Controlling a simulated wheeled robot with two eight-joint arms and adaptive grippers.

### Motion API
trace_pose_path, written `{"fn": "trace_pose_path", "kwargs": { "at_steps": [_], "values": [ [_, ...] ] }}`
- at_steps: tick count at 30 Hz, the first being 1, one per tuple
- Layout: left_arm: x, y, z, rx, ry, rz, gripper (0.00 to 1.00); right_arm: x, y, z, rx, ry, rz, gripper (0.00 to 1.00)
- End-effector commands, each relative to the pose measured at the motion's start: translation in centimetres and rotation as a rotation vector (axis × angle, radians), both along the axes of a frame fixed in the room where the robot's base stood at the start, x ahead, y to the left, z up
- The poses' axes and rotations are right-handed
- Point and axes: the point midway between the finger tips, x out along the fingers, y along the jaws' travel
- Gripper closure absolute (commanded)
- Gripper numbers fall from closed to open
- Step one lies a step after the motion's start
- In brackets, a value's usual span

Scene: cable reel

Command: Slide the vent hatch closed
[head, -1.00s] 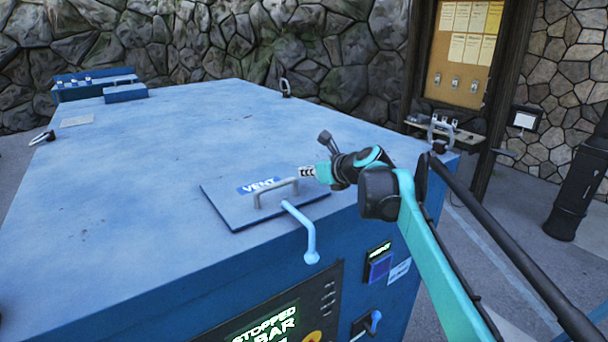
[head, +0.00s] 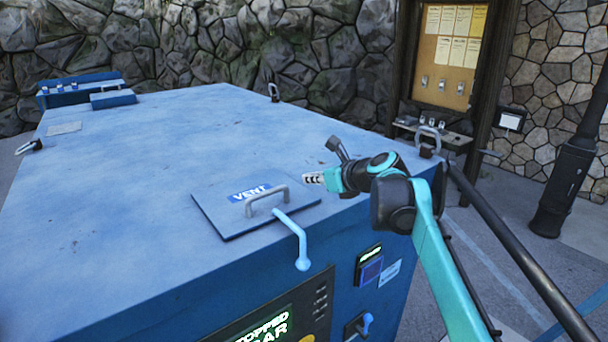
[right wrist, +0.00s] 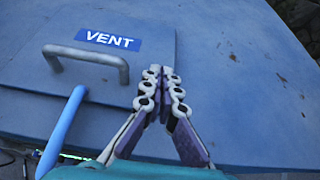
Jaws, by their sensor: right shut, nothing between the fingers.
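The vent hatch (head: 222,222) is a flat blue plate on top of the big blue machine, with a VENT label and a grey bar handle (head: 268,194). It also shows in the right wrist view (right wrist: 150,45), with its handle (right wrist: 88,56) at the left. My right gripper (head: 306,179) is shut and empty, to the right of the handle and apart from it. In the right wrist view its fingertips (right wrist: 163,74) appear over the hatch's right edge; whether they touch is unclear. My left gripper is not in view.
A light blue bent lever (head: 303,250) stands at the machine's front edge beside the hatch. Metal shackles (head: 429,139) sit at the machine top's corners. A low blue box (head: 113,99) lies at the back. The machine top (head: 160,150) behind the hatch is mostly clear.

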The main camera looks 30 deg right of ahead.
Motion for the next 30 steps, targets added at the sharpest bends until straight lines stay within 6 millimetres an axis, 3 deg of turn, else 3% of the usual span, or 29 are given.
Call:
{"fn": "trace_pose_path", "kwargs": {
  "at_steps": [15, 30],
  "values": [
    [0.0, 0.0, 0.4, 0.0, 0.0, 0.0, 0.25, -6.1, -0.7, 1.0, -0.001, 0.0, -0.002, 1.0],
    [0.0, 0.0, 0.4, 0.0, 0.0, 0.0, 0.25, -6.4, -0.6, 1.1, -0.001, 0.0, 0.0, 1.0]
  ]
}}
